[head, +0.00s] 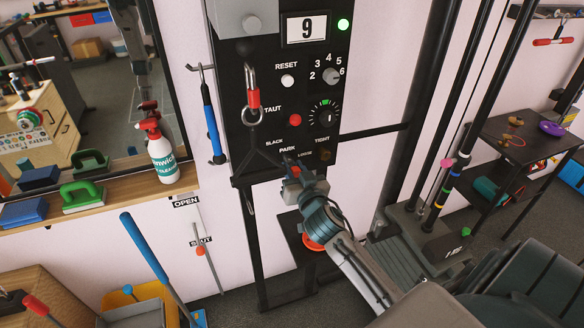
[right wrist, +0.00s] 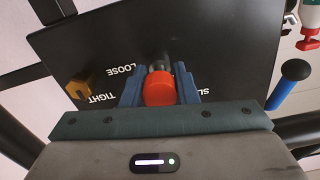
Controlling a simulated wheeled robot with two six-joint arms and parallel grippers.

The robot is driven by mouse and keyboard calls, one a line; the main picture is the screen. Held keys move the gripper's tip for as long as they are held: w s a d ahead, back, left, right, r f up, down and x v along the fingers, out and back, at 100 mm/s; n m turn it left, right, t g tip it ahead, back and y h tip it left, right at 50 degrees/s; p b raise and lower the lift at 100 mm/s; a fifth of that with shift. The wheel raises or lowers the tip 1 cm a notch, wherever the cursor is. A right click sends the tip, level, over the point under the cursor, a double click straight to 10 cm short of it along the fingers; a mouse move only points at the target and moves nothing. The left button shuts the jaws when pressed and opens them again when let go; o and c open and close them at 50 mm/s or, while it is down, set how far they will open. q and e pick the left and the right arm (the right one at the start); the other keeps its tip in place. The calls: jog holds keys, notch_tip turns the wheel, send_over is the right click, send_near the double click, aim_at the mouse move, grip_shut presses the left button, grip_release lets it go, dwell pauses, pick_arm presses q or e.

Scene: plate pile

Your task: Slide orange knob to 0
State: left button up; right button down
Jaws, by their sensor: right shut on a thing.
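My right gripper (head: 292,170) is at the lower part of the black control panel (head: 262,75), by the PARK label. In the right wrist view my gripper (right wrist: 160,88) is shut on a red-orange knob (right wrist: 158,90) on a short grey stem. A display (head: 306,28) on the panel reads 9. I see no 0 mark. My left gripper is not in view.
A ring on a red clip (head: 253,98) hangs in front of the panel. A blue-handled tool (head: 210,115) hangs left of it. A spray bottle (head: 161,155) stands on a wooden ledge (head: 110,193). Dark posts (head: 425,100) rise at right.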

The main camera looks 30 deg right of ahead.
jog(key=shift+s+a+f, duration=0.1)
jog(key=shift+s+f, duration=0.05)
jog(key=shift+s, duration=0.35)
jog(key=shift+w, duration=0.1)
jog(key=c, duration=1.6)
grip_release()
jog(key=o, duration=0.5)
jog(key=shift+s, duration=0.2)
jog(key=shift+s+a, duration=0.1)
jog(key=shift+s, duration=0.2)
jog(key=b+v, duration=0.4)
jog(key=v, duration=0.6)
jog(key=shift+a, duration=0.1)
